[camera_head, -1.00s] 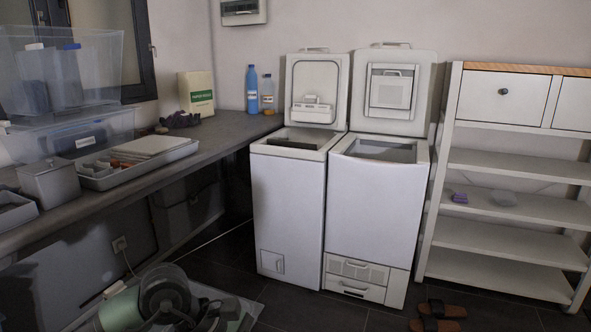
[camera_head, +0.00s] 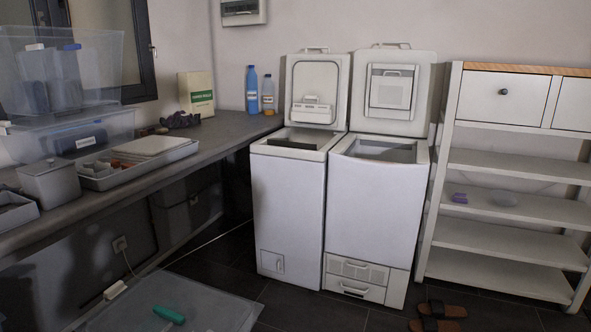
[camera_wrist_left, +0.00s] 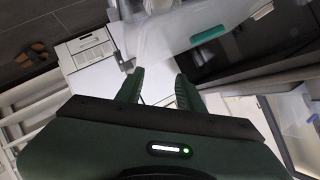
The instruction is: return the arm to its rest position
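My left gripper (camera_wrist_left: 159,82) shows in the left wrist view, with its two dark green fingers apart and nothing between them. Neither gripper nor arm shows in the head view. My right gripper is in no view. In the left wrist view, the white machine fronts and floor lie beyond the fingers, and the fingers appear clear of them.
Two white toploaders with raised lids (camera_head: 316,90) (camera_head: 393,91) stand side by side. A translucent box (camera_head: 215,306) with a green item (camera_head: 168,314) is on the floor. A grey counter (camera_head: 225,126) is left, white shelves (camera_head: 500,233) right. Brown sandals (camera_head: 440,312) lie on the floor.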

